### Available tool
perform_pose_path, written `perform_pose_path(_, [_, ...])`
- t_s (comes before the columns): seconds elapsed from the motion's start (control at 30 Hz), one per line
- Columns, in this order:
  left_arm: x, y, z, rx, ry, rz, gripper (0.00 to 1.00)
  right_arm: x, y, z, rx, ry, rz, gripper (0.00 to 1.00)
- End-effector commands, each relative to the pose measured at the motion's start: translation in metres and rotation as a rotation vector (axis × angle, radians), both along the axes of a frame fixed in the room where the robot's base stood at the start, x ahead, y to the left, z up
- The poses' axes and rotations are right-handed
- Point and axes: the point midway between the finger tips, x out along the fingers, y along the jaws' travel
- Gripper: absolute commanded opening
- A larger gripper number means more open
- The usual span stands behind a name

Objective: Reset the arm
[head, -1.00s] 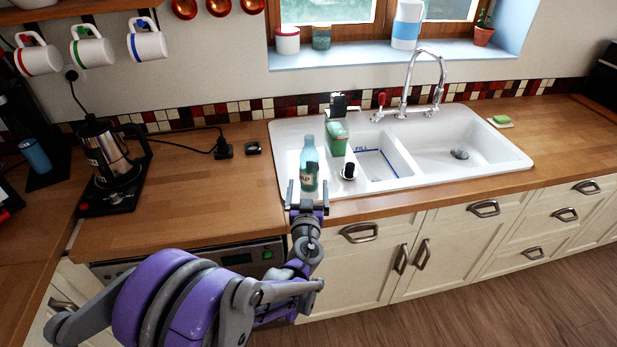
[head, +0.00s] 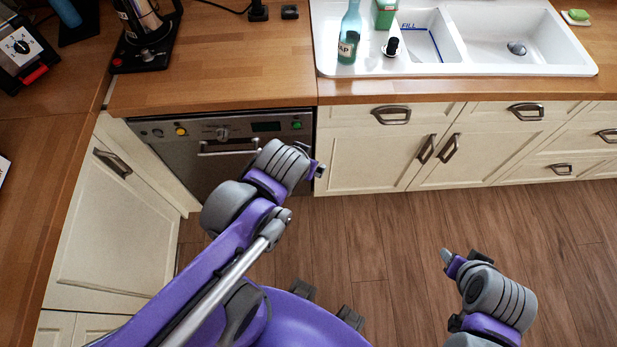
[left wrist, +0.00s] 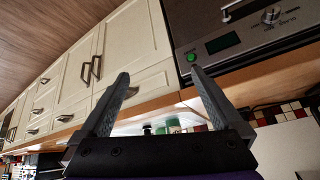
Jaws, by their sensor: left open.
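My left arm comes in from the lower left in the head view, and its gripper (head: 319,170) is in front of the cabinets, below the counter edge. In the left wrist view the two fingers of my left gripper (left wrist: 158,100) stand wide apart with nothing between them. My right gripper (head: 446,257) shows at the lower right of the head view, over the wooden floor. Only a small part of its fingers shows, so I cannot tell whether it is open or shut.
A teal soap bottle (head: 350,35) stands on the left ledge of the white sink (head: 480,68), apart from my gripper. A dishwasher (head: 220,145) and cream cabinets (head: 365,150) are close to my left arm. The wooden floor (head: 390,225) between the arms is clear.

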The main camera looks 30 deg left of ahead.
Motion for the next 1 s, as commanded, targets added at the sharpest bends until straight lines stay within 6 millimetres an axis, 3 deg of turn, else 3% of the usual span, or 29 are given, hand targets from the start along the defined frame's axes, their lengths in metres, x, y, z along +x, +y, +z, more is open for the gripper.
perform_pose_path(0.1, [-0.026, -0.024, -0.008, -0.069, 0.057, -0.099, 1.0, 0.0, 0.0, 0.0, 0.0, 0.0, 0.0, 0.5])
perform_pose_path(0.2, [-0.033, -0.033, -0.01, -0.095, 0.074, -0.139, 1.0, 0.0, 0.0, 0.0, 0.0, 0.0, 0.0, 0.5])
perform_pose_path(1.0, [-0.034, -0.034, -0.01, -0.097, 0.074, -0.145, 1.0, 0.0, 0.0, 0.0, 0.0, 0.0, 0.0, 0.5])
